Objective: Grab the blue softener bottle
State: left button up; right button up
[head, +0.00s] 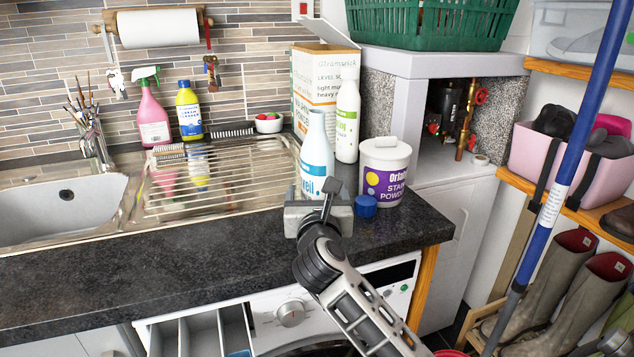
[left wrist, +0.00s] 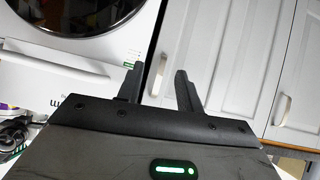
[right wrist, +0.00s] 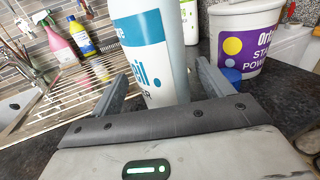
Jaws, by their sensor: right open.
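The white softener bottle with a blue label (head: 316,158) stands upright on the dark worktop, in front of a green-labelled bottle. My right gripper (head: 319,212) is at its near side, low down. In the right wrist view the bottle (right wrist: 148,45) rises between the two open fingers of the right gripper (right wrist: 162,75), with its base hidden behind the gripper body. I cannot tell whether either finger touches it. My left gripper (left wrist: 159,70) is open and empty, down in front of the washing machine and cupboard doors; it is out of the head view.
A stain powder tub (head: 384,168) and a blue cap (head: 366,206) stand close on the bottle's right. The green-labelled bottle (head: 346,125) and a carton (head: 322,85) are behind. A metal drainer (head: 215,190) lies to the left. The front left worktop (head: 130,275) is clear.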

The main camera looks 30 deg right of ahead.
jog(key=shift+x, duration=1.4)
jog(key=c, duration=1.3)
jog(key=shift+r, duration=0.15)
jog(key=shift+r, duration=1)
jog(key=s+a+r, duration=0.1)
jog(key=r, duration=0.1)
jog(key=s+a+r, duration=0.1)
jog(key=r, duration=0.1)
jog(key=s+a+r+p, duration=0.1)
jog(key=a+r, duration=0.1)
jog(key=r, duration=0.1)
jog(key=shift+s, duration=0.3)
send_near(309, 147)
jog(key=shift+w+a+r, duration=0.1)
jog(key=shift+a+r, duration=0.55)
jog(key=shift+r, duration=0.2)
jog(key=shift+a+r, duration=0.7)
jog(key=shift+r, duration=0.2)
